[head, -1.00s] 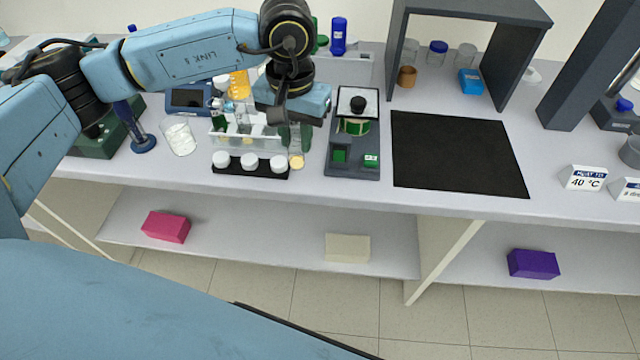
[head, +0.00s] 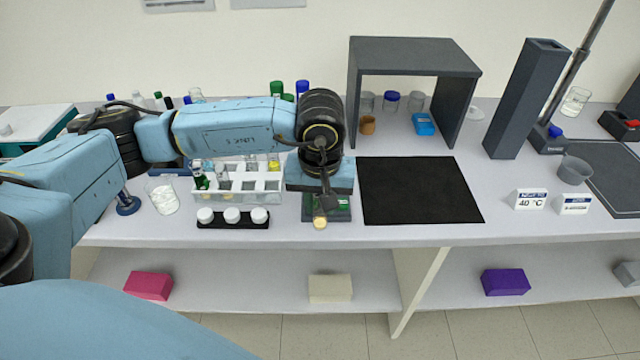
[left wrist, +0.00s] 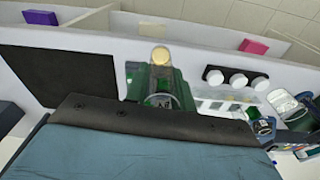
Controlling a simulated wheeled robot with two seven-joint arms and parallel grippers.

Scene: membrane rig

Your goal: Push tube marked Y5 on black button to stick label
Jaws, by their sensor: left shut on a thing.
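My left gripper (head: 322,198) is shut on a clear tube with a yellow end (head: 320,222). I cannot read any mark on it. In the left wrist view the yellow end (left wrist: 161,55) sticks out beyond the gripper's green-tinted fingers (left wrist: 160,88). The gripper is over the dark labelling device (head: 342,214), and only the device's front edge and some green show. The black button is hidden behind my gripper and wrist in the head view. I cannot tell whether the tube touches the device. My right gripper is not in view.
A white rack (head: 236,190) with several tubes stands left of the gripper. A black strip with three white caps (head: 232,224) lies in front of it. A black mat (head: 420,190) lies clear on the right. A grey shelf frame (head: 415,55) stands behind the mat.

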